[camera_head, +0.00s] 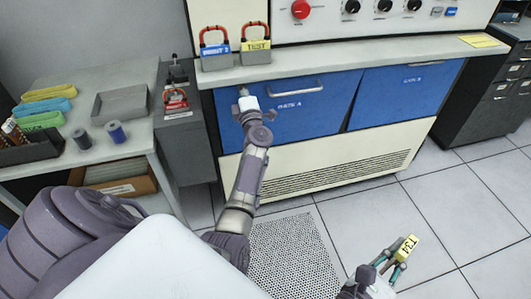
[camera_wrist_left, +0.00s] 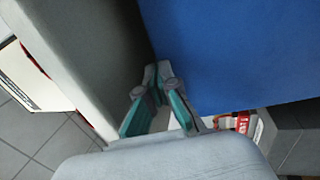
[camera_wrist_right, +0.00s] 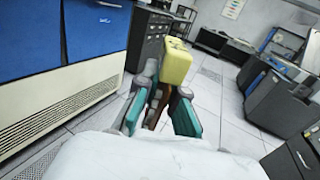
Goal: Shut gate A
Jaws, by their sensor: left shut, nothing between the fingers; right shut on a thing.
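Two blue panels are set in the front of the cream machine (camera_head: 330,155). The left blue panel (camera_head: 280,125) has a bar handle (camera_head: 295,88); the right blue panel (camera_head: 400,95) also bears a label. The labels are too small to read surely. A dark slanted gap shows between the panels. My left gripper (camera_head: 243,92) is at the upper left end of the left panel. In the left wrist view it (camera_wrist_left: 158,75) is shut and empty beside a blue face (camera_wrist_left: 235,50). My right gripper (camera_head: 392,262) is shut on a yellow tag marked T34 (camera_head: 408,246), above the floor.
Red-shackled padlocks, one on a blue block (camera_head: 215,60) and one on a yellow TEST block (camera_head: 256,55), stand on the machine's ledge. A side table (camera_head: 120,130) with coloured bundles and spools is at left. A perforated floor mat (camera_head: 290,255) lies in front; tiles at right are clear.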

